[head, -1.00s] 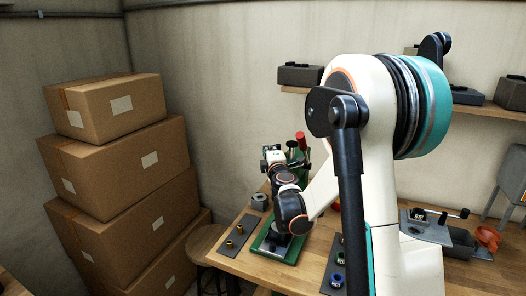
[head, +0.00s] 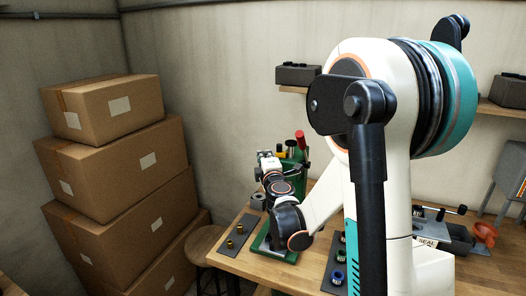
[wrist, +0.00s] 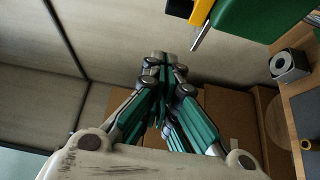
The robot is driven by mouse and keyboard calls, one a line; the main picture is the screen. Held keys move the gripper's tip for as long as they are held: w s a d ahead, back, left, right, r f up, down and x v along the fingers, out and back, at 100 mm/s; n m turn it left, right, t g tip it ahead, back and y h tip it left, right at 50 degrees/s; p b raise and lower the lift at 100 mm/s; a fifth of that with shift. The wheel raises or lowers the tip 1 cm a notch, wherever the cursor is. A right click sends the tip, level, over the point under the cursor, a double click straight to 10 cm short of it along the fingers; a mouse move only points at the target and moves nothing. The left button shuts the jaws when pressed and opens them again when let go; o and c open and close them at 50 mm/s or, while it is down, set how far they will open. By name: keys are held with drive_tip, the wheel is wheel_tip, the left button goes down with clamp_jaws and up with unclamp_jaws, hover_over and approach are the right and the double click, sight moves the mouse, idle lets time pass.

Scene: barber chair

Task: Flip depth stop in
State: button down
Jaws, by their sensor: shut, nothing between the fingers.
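A green bench press (head: 297,182) with a red-tipped lever (head: 301,140) stands on the wooden bench, partly hidden behind my arm. In the wrist view its green body (wrist: 262,18) fills the top right. A yellow and black part (wrist: 186,10) and a thin metal rod (wrist: 208,28) show beside it. I cannot tell which part is the depth stop. My gripper (wrist: 161,60) is shut and empty, below and left of the yellow part in the wrist view, apart from it. In the head view my gripper (head: 267,160) is left of the press.
A grey cylinder (head: 257,201) sits on the bench; it also shows in the wrist view (wrist: 289,65). Dark trays with brass rings (head: 236,236) and blue rings (head: 338,274) flank the press base. Stacked cartons (head: 120,165) and a stool (head: 205,243) stand left. A vise (head: 455,236) is at right.

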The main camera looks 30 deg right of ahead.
drive_tip(key=shift+a+v, duration=0.15)
drive_tip(key=shift+v, duration=0.8)
drive_tip(key=shift+a+v, duration=0.2)
drive_tip(key=shift+v, duration=0.8)
drive_tip(key=shift+w+f, duration=0.1)
drive_tip(key=shift+w, duration=0.05)
